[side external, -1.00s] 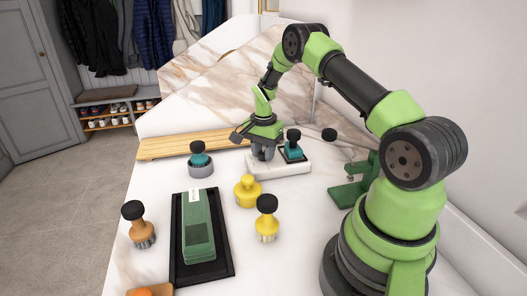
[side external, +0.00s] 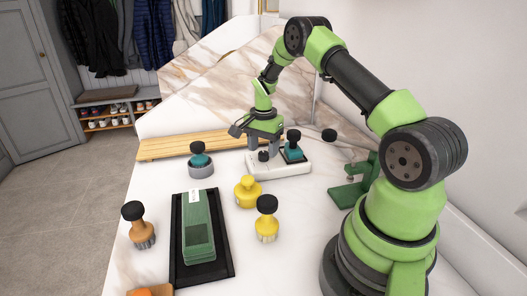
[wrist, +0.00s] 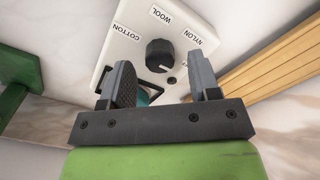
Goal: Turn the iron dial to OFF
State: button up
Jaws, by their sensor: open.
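The black dial (wrist: 160,54) stands on a white base (wrist: 118,42) in the wrist view. Labels COTTON, WOOL and NYLON show around it. In the side view the dial (side external: 263,156) shows on the left part of the white base (side external: 283,171). My gripper (wrist: 159,62) is open, with nothing between its fingers. In the side view my gripper (side external: 263,143) is just above the dial, apart from it. A teal item with a black knob (side external: 293,143) sits on the base's right part.
A wooden board (side external: 190,146) lies behind. A teal brush in a grey ring (side external: 200,163) is left of the base. Yellow-handled items (side external: 247,192), an orange brush (side external: 138,225) and a black tray (side external: 206,270) are in front. A green stand (side external: 348,193) is right.

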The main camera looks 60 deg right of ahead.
aim_at(263, 153)
notch_tip(263, 153, up, 8)
jog(key=shift+r, duration=0.15)
dwell(0.3)
jog(key=s+a+r+n+t, duration=0.2)
jog(key=s+a+r+n, duration=0.1)
jog(key=a+r, duration=0.45)
jog(key=s+a+r+n+t, duration=0.2)
jog(key=a+r+n, duration=0.2)
jog(key=a+r, duration=0.35)
jog(key=s+a+r+n+t+y, duration=0.2)
jog(key=s+a+n, duration=0.5)
jog(key=s, duration=0.7)
jog(key=shift+s+a+r+t, duration=0.15)
jog(key=shift+a+r+t, duration=0.1)
jog(key=shift+a+t, duration=0.45)
jog(key=shift+a, duration=0.1)
